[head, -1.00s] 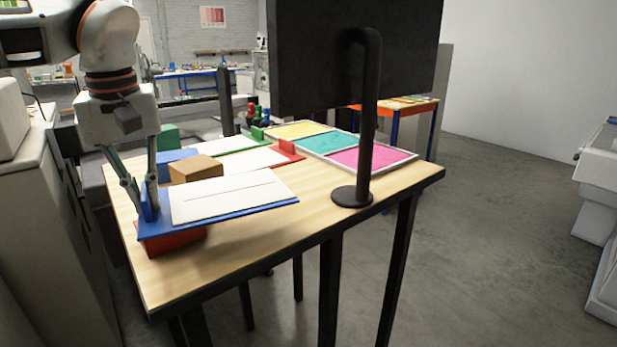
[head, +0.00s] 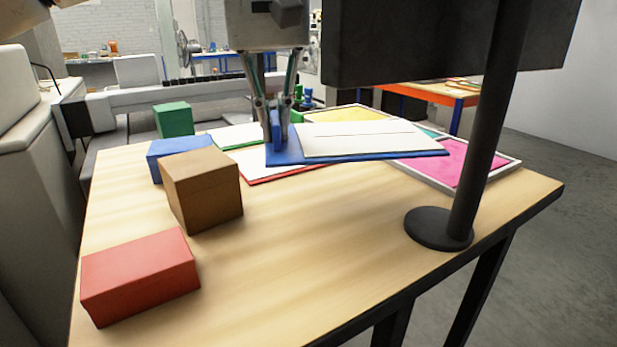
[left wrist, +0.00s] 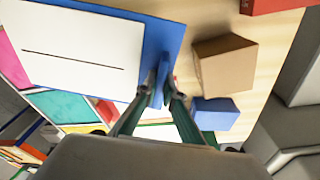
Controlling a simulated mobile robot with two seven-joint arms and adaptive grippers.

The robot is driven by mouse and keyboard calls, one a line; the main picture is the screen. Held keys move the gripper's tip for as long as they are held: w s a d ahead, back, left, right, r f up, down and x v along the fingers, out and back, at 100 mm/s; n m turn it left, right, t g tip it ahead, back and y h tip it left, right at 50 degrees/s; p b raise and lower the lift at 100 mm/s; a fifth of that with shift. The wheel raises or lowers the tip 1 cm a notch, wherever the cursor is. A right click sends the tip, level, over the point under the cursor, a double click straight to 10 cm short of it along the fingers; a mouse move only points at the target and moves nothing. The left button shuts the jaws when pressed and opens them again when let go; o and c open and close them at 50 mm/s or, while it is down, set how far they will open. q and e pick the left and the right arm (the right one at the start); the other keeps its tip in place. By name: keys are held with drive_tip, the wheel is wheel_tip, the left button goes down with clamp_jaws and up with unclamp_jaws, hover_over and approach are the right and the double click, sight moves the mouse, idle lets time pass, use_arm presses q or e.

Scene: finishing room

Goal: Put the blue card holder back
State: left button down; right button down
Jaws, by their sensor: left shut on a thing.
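The blue card holder (head: 365,155) is a flat blue board with a white card on it and an upright blue tab at its left end. My left gripper (head: 277,130) points down and is shut on that tab. The holder looks raised over the back part of the table and covers part of a red card holder (head: 262,180). A green card holder (head: 229,143) lies behind, partly hidden. In the left wrist view the blue holder (left wrist: 172,28) extends from the fingers toward the upper left. My right gripper is not in view.
A red box (head: 140,275), a brown box (head: 203,190), a blue box (head: 170,147) and a green box (head: 173,120) stand along the table's left. A black monitor stand (head: 438,228) rises at the right. A tray (head: 440,187) with coloured panels lies behind it. The front middle is clear.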

use_arm(q)
drive_tip(key=f, duration=0.2)
drive_tip(key=f+b, duration=0.1)
drive_tip(key=f, duration=0.1)
drive_tip(key=shift+w, duration=0.25)
drive_tip(key=shift+f, duration=0.1)
wheel_tip(320, 180, down, 4)
drive_tip(key=shift+r+b, duration=0.1)
drive_tip(key=shift+b, duration=0.65)
drive_tip(key=shift+r, duration=0.15)
drive_tip(key=shift+s+r, duration=0.15)
drive_tip(key=shift+s, duration=0.05)
drive_tip(key=shift+w+f+p, duration=0.1)
drive_tip(key=shift+f+p, duration=0.15)
drive_tip(key=shift+p, duration=0.1)
drive_tip(key=shift+f, duration=0.2)
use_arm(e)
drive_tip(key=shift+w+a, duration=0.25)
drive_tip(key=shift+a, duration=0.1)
use_arm(q)
drive_tip(key=shift+f, duration=0.1)
